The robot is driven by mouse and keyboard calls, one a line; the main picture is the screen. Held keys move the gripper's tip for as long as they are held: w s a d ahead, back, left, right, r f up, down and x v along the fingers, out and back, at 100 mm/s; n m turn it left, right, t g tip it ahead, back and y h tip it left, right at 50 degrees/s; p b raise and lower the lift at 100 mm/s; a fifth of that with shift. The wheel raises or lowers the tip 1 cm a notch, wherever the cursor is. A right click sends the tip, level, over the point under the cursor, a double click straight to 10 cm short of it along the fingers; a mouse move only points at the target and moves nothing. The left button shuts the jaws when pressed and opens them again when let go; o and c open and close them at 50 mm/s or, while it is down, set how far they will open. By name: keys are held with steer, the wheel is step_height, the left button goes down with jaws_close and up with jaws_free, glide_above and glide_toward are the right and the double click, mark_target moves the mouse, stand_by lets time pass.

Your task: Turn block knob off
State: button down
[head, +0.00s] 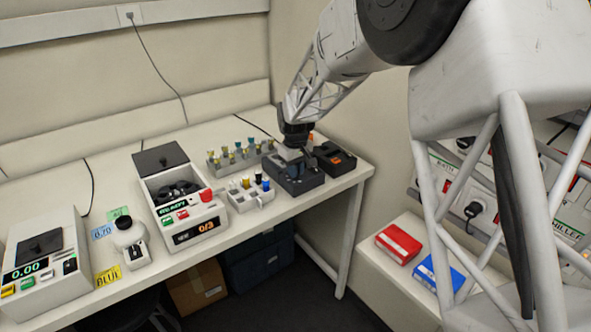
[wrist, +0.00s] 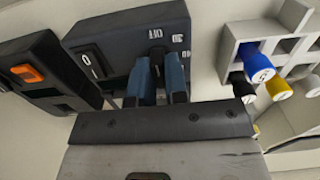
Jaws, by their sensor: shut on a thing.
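The block device (wrist: 117,45) is a dark box with a rocker switch (wrist: 90,66) and a black knob (wrist: 157,55) on its face. In the head view the dark box (head: 296,182) stands near the right end of the bench. My gripper (wrist: 160,75) has its blue fingers on either side of the knob and is shut on it. In the head view my gripper (head: 294,160) is over the box and hides part of it. The small marks around the knob are partly covered by the fingers, so I cannot tell its setting.
A black device with an orange switch (wrist: 27,74) stands close on one side. A grey rack (wrist: 268,32) with blue, yellow and black-capped tubes stands on the other. The bench edge is close in front.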

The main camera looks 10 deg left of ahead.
steer(key=c, duration=1.1)
jaws_free()
steer(key=shift+c, duration=0.2)
steer(key=shift+r, duration=0.1)
steer(key=shift+r, duration=3.8)
